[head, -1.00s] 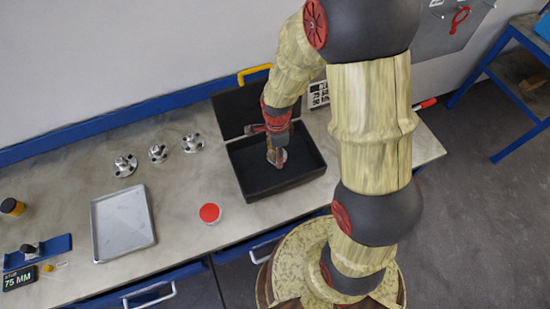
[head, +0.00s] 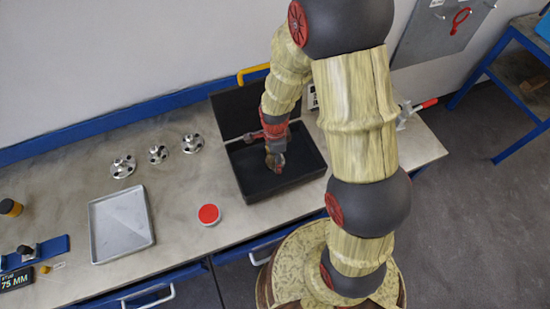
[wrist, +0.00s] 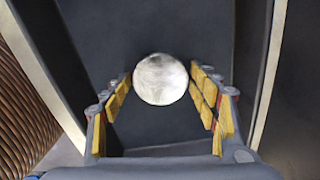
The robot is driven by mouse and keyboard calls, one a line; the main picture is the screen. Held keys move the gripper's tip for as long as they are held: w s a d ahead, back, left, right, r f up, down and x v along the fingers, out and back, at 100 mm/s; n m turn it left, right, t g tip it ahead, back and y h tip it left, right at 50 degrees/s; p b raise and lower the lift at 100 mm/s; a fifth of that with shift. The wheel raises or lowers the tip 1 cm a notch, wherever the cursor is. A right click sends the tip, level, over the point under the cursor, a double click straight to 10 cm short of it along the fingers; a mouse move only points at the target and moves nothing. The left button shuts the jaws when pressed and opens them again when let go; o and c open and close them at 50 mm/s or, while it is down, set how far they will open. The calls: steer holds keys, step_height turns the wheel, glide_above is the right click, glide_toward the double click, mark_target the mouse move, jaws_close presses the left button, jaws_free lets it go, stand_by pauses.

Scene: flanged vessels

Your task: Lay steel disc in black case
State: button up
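The steel disc (wrist: 160,79) is a round, bright, mottled plate in the wrist view, its face toward the camera. My gripper (wrist: 161,76) has its yellow-padded fingertips at the left and right edges of the disc and appears shut on its rim. In the head view my gripper (head: 275,160) points down inside the open black case (head: 252,183), low over its dark floor. There the disc is mostly hidden by the fingers. The gap between disc and case floor is hard to judge.
The case lid (head: 235,112) stands open at the back. A red-topped round container (head: 209,214) and a grey tray (head: 122,224) lie to the left. Several flanged steel parts (head: 158,153) stand behind the tray. A red-handled tool (head: 420,106) is at the right.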

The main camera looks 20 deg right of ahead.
steer(key=shift+o, duration=0.9)
steer(key=s+r+n+t+p, duration=0.3)
steer(key=r+n, duration=0.6)
steer(key=r, duration=1.8)
steer(key=s+r+n+t, duration=0.2)
steer(key=s+r+n, duration=0.7)
steer(key=s+n, duration=0.1)
steer(key=shift+s+r+n+t, duration=0.3)
steer(key=shift+s+n, duration=0.1)
steer(key=shift+s, duration=0.25)
